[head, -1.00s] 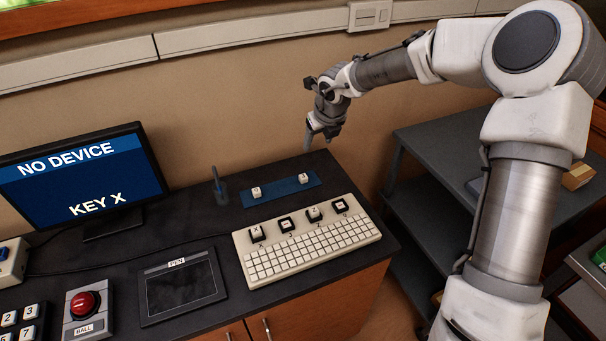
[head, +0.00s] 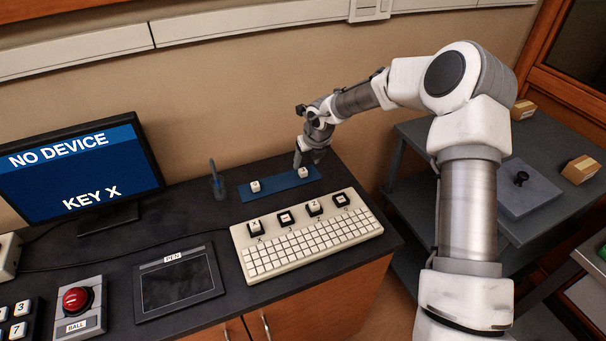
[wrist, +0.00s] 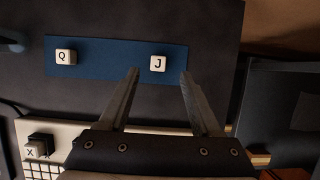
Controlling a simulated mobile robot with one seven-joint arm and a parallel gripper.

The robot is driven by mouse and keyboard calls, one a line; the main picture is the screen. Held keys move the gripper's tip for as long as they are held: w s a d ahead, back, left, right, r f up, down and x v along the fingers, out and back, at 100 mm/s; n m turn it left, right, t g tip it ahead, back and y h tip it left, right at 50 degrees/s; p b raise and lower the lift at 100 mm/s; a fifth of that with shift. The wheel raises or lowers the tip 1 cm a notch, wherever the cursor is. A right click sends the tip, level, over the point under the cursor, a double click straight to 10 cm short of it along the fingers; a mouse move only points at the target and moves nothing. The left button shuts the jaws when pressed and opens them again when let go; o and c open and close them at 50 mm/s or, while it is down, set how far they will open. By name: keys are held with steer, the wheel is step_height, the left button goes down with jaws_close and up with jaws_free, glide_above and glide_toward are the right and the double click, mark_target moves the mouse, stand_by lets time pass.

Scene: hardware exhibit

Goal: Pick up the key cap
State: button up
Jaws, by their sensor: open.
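Two white key caps stand on a blue strip (head: 279,184) at the back of the desk. The wrist view shows the left one, the Q cap (wrist: 66,57), and the right one, the J cap (wrist: 158,63). In the head view the Q cap (head: 255,187) is clear and the J cap (head: 303,172) is just below my fingers. My gripper (wrist: 160,73) is open and empty. In the wrist view the J cap appears between and just beyond its fingertips; contact is not visible. An X cap (wrist: 37,147) sits on the keyboard (head: 310,241).
The monitor (head: 80,172) reads "NO DEVICE" and "KEY X". A pen in a stand (head: 217,182) is left of the strip. A pen tablet (head: 178,285) and a red ball (head: 77,300) are at the front left. A grey shelf (head: 420,150) stands right of the desk.

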mark_target(303, 170)
steer(key=b+x, duration=0.1)
steer(key=x, duration=0.4)
steer(key=shift+s+a, duration=0.1)
steer(key=shift+r, duration=0.1)
jaws_close()
